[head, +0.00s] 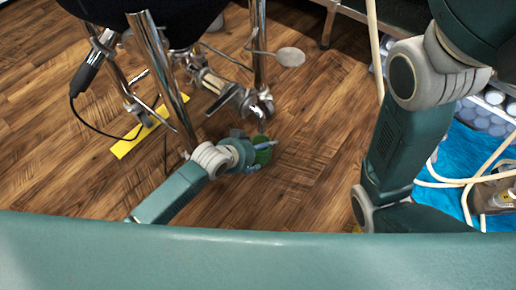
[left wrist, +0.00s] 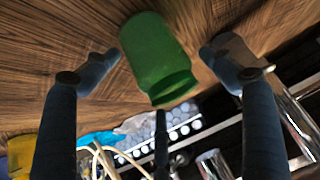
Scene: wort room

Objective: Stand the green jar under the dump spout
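The green jar (head: 264,156) is on the wood floor below and right of the chrome pipework, partly hidden by my left gripper (head: 259,158). A chrome valve fitting (head: 258,104), possibly the dump spout, hangs a little above and beyond the jar in the head view. My right arm comes in at the right, but its gripper is out of view.
Chrome legs (head: 161,75) hold up a dark vessel (head: 150,18). A round metal foot (head: 289,57) is behind. A yellow strip (head: 136,132) and a black cable lie at left. A blue mat (head: 452,178) with hoses is at right.

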